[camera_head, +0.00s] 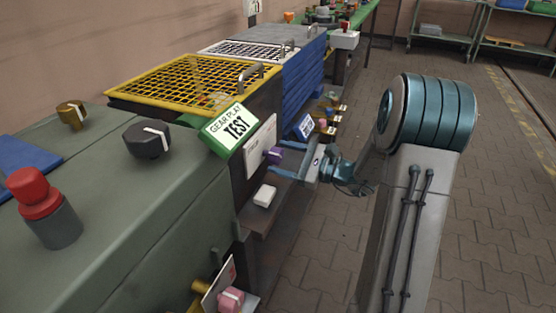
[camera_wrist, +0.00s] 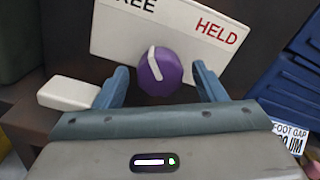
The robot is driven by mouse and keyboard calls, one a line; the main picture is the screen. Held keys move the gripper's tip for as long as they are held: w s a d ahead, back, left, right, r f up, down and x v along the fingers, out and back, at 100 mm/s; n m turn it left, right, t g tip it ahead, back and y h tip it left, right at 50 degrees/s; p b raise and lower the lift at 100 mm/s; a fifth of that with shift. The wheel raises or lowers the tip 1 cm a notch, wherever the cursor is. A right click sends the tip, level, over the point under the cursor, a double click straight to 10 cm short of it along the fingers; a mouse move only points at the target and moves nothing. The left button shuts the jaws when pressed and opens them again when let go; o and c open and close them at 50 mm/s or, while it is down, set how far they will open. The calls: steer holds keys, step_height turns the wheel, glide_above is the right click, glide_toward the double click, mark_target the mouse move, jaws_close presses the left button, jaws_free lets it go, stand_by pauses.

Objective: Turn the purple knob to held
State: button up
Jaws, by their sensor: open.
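The purple knob (camera_wrist: 160,74) sits on a white plate (camera_wrist: 120,42) with a black label ending in "EE" at upper left and a red "HELD" label at upper right. Its white pointer is nearly upright, tilted slightly left, towards the black label. In the head view the knob (camera_head: 273,155) is on the upright face below the green "TEST" sign. My gripper (camera_wrist: 158,82) is open, with one finger on each side of the knob. Small gaps show between the fingers and the knob. In the head view my gripper (camera_head: 290,158) reaches in from the right.
A white block (camera_wrist: 68,92) lies on a ledge left of the left finger; it also shows in the head view (camera_head: 264,196). A blue bin (camera_wrist: 295,85) stands at the right. Below are a pink knob (camera_head: 231,299) and its plate. The paved floor at right is clear.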

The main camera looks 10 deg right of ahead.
steer(key=shift+x, duration=0.9)
steer(key=c, duration=1)
